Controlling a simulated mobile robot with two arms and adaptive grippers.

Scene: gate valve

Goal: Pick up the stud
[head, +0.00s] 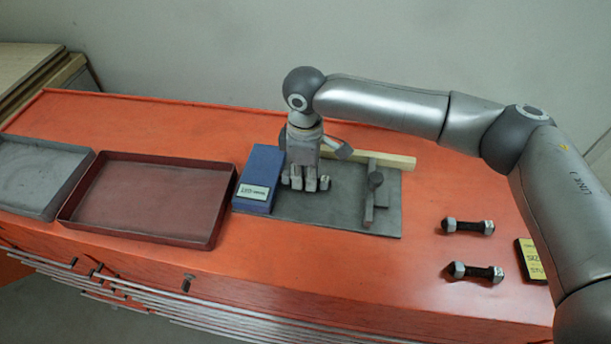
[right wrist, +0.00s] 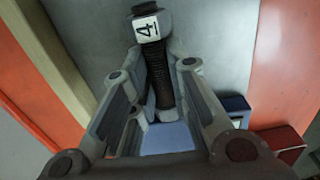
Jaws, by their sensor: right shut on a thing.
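My right gripper (head: 308,182) points down over the left part of the grey mat, just right of the blue box. In the right wrist view my right gripper (right wrist: 160,110) is shut on a stud (right wrist: 160,75), a dark threaded rod with a grey nut end that bears a white label "4". In the head view I cannot clearly make out this stud at the fingers, nor whether it touches the mat. Two more studs with pale nuts, a rear one (head: 468,226) and a front one (head: 475,272), lie on the orange top at the right. My left gripper is not in view.
The blue box (head: 262,170) stands on the left edge of the grey mat (head: 335,215). A grey T-shaped tool (head: 370,200) and a wooden strip (head: 395,161) lie on the right. A red tray (head: 140,200) and a grey tray (head: 38,175) stand left. A yellow-black card (head: 532,260) lies right.

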